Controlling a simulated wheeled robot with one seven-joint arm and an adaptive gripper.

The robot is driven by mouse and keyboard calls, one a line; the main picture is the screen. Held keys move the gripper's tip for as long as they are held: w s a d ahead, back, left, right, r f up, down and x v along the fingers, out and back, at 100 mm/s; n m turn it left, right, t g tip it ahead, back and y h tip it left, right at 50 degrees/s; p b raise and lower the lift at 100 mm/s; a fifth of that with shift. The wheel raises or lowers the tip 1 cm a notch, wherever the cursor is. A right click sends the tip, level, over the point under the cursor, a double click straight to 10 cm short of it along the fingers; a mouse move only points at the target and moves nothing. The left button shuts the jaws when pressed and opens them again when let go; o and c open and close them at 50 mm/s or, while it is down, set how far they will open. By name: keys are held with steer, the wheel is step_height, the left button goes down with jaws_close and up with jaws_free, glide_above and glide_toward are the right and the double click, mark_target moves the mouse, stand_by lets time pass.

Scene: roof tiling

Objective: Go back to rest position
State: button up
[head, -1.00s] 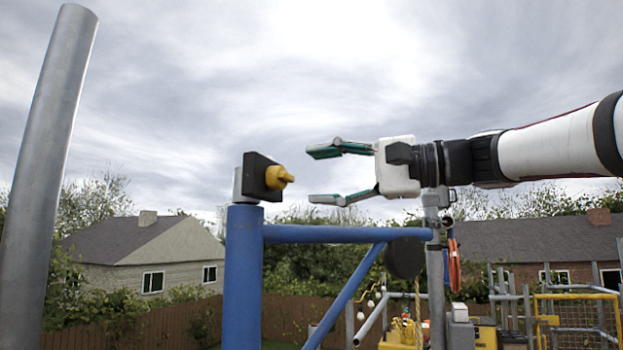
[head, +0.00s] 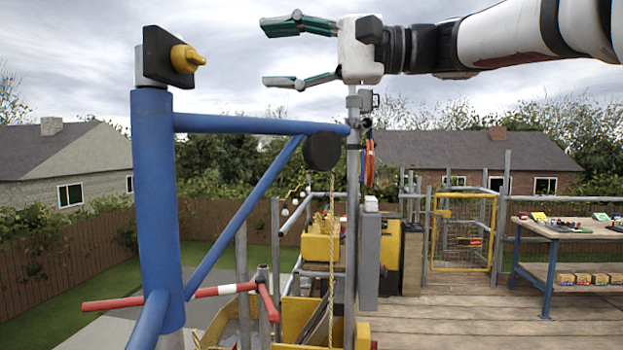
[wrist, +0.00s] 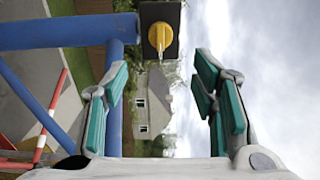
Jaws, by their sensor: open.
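My gripper (head: 300,52) is open and empty in the head view, raised against the sky with its green-padded fingers pointing left. A yellow knob on a black plate (head: 187,58) sits atop the blue post, to the left of the fingertips with a clear gap between. In the wrist view my gripper (wrist: 160,95) shows both fingers spread wide. The yellow knob (wrist: 160,37) appears there beyond the fingertips, roughly between them, and nothing is held.
A blue post and bracket (head: 152,200) stand at the left, its horizontal bar running below my gripper. A workbench (head: 565,230) stands at the right on the wooden deck (head: 470,315). A yellow mesh gate (head: 464,232) is behind. Open sky surrounds the gripper.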

steer(key=s+d+f+t+h, duration=0.1)
steer(key=s+d+f+h, duration=0.2)
steer(key=f, duration=0.4)
steer(key=s+d+f+m+t+h, duration=0.1)
steer(key=s+d+f+h, duration=0.15)
steer(key=f, duration=0.45)
steer(key=s+d+f+t+h, duration=0.1)
steer(key=s+d+f+h, duration=0.1)
steer(key=f+h, duration=0.35)
steer(key=s+d+f+n+h, duration=0.1)
steer(key=s+d+f+h, duration=0.2)
steer(key=s+d+f, duration=0.3)
steer(key=s+d+f+n+t+h, duration=0.1)
steer(key=s+d+f+h, duration=0.3)
steer(key=s+d+f, duration=0.3)
steer(key=d+f, duration=0.5)
steer(key=f, duration=0.3)
steer(key=shift+d+r, duration=0.1)
